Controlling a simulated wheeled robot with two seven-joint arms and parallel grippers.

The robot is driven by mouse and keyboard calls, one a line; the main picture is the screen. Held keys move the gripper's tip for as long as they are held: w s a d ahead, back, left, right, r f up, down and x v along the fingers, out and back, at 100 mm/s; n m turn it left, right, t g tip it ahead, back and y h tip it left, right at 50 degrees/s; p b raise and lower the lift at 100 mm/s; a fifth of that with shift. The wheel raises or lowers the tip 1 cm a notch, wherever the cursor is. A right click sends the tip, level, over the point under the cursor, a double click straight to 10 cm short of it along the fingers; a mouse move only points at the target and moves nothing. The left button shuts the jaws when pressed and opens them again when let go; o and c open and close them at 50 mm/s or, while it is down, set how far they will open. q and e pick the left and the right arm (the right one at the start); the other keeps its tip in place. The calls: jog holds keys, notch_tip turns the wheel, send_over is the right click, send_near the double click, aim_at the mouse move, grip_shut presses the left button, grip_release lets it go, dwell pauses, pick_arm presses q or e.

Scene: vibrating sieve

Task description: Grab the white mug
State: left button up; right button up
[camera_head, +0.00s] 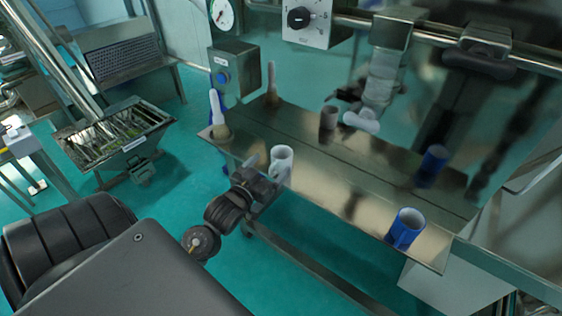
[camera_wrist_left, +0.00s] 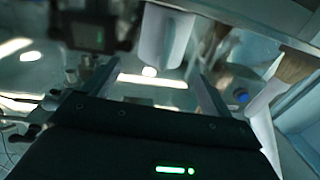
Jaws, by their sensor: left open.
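The white mug (camera_head: 281,158) stands upright near the front edge of the shiny metal table, left of its middle. My left gripper (camera_head: 266,178) is at the table's front edge, close in front of the mug, with its fingers spread toward it. In the left wrist view, a white rounded body that looks like the mug (camera_wrist_left: 165,35) shows beyond and between the open fingertips (camera_wrist_left: 157,75). Nothing is held. I cannot tell whether a finger touches the mug. My right gripper is not in view.
A blue mug (camera_head: 406,229) stands at the table's (camera_head: 340,205) right front. A brush with a white handle (camera_head: 217,108) stands at the left end, near a control box (camera_head: 238,68). The shiny back panel mirrors these things. Table between the mugs is clear.

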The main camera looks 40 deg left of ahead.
aim_at(276, 160)
pick_arm(q)
jog(key=shift+w+r, duration=0.15)
jog(key=shift+w, duration=0.3)
jog(key=w, duration=0.1)
jog(key=w+p, duration=0.2)
jog(key=shift+w+a, duration=0.25)
jog(key=shift+w, duration=0.1)
jog(key=shift+w+f+p, duration=0.2)
jog(key=shift+w+p, duration=0.15)
jog(key=shift+w, duration=0.15)
jog(key=shift+s, duration=0.1)
jog(key=shift+c, duration=0.9)
jog(key=c, duration=0.9)
